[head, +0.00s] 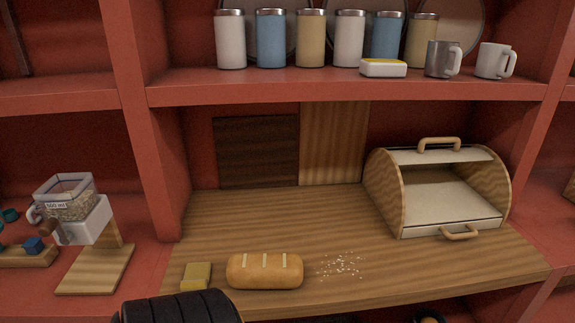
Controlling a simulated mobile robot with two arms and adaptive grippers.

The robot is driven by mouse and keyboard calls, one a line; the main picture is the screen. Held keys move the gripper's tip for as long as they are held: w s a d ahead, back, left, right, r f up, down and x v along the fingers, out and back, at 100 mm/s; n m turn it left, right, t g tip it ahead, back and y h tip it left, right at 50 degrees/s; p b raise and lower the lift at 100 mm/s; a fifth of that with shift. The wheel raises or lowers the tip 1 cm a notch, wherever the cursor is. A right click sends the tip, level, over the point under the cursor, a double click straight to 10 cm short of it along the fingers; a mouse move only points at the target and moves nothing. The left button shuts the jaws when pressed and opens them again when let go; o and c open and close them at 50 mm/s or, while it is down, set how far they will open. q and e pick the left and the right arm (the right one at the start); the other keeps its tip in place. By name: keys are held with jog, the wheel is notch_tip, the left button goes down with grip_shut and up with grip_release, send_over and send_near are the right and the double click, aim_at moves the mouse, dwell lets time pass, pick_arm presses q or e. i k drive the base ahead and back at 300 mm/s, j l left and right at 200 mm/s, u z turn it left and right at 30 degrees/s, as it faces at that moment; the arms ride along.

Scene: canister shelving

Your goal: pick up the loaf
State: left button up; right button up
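The loaf (264,271) is a golden-brown bread with pale score marks across its top. It lies lengthwise left to right near the front edge of the wooden counter (290,215) in the head view, and nothing touches it. No gripper fingers show in this view, so I cannot see where either gripper is relative to the loaf.
A yellow block (196,276) lies left of the loaf; crumbs (340,266) lie to its right. A black ribbed object (180,309) rises at the bottom edge. An open bread box (403,201) stands back right.

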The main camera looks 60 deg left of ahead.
aim_at(272, 271)
jog(key=u, duration=2.1)
